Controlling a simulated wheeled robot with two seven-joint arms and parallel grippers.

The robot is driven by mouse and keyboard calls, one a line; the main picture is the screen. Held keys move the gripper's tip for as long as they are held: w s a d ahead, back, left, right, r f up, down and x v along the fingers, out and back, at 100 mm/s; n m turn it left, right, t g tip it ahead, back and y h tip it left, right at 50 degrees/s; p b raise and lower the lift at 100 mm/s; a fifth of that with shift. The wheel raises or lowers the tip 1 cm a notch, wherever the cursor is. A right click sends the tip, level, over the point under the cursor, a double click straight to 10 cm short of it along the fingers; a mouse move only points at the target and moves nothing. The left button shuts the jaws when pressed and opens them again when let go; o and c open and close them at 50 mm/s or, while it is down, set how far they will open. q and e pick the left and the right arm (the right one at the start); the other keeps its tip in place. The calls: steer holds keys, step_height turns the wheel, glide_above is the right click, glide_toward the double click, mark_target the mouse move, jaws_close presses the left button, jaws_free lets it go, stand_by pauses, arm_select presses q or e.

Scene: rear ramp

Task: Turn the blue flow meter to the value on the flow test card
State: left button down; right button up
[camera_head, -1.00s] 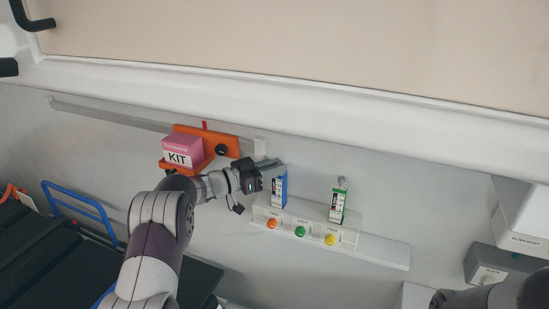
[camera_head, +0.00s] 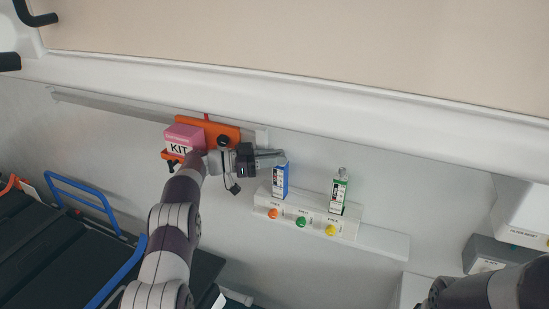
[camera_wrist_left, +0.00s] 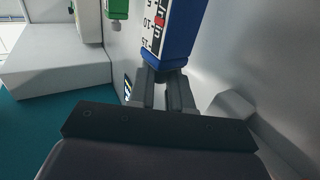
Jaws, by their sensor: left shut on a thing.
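The blue flow meter (camera_head: 280,181) stands upright on the wall, above a white strip with coloured buttons. Its scale of numbers and a red mark show in part in the left wrist view (camera_wrist_left: 172,32). My left gripper (camera_head: 276,158) reaches it from the left, at its top end. In the left wrist view its fingers (camera_wrist_left: 164,90) are shut on the meter's end, probably its knob, which they mostly hide. I cannot read the set value. I cannot make out a flow test card. My right gripper is not in view.
A green flow meter (camera_head: 339,192) stands to the right. Orange, green and yellow buttons (camera_head: 301,221) sit below. A pink KIT box (camera_head: 184,139) on an orange holder (camera_head: 222,131) is close behind my left wrist. A grey box (camera_head: 484,252) is at far right.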

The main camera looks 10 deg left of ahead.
arm_select(q)
steer(key=shift+r, duration=0.1)
steer(key=c, duration=1.1)
jaws_free()
steer(key=shift+o, duration=0.2)
steer(key=shift+s+a, duration=0.1)
steer(key=shift+a, duration=0.15)
steer(key=b+v, duration=0.2)
steer(key=v, duration=0.5)
steer(key=shift+b, duration=0.35)
steer(key=shift+d, duration=0.1)
steer(key=shift+c, duration=0.2)
